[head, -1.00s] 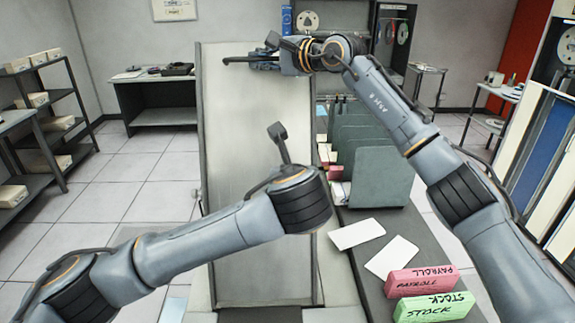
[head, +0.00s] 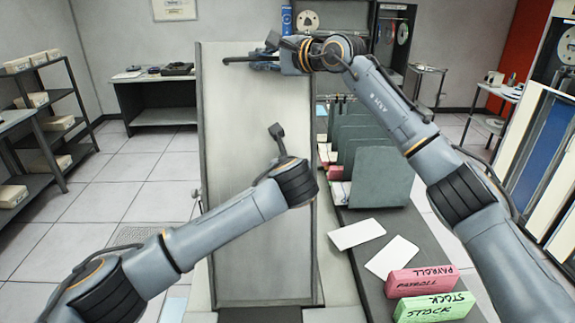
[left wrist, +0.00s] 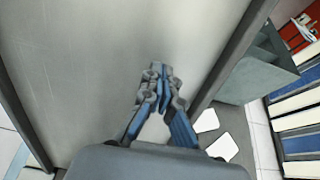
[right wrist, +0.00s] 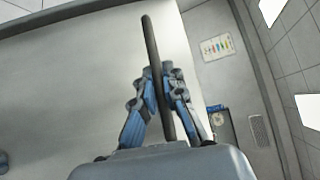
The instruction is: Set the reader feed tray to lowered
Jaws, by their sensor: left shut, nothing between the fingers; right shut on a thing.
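The reader feed tray, a large pale grey panel with darker raised edges (head: 235,130), stands steeply raised in the middle of the head view. It also fills much of the left wrist view (left wrist: 80,70). A dark bar (head: 238,60) runs near its top. My right gripper (head: 268,58) is shut on this bar; the right wrist view shows the bar (right wrist: 150,45) between the fingers (right wrist: 160,85). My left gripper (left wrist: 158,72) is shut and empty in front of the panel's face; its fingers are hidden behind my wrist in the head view.
Shelves (head: 45,130) stand at the left. The tiled floor (head: 120,200) left of the panel is clear.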

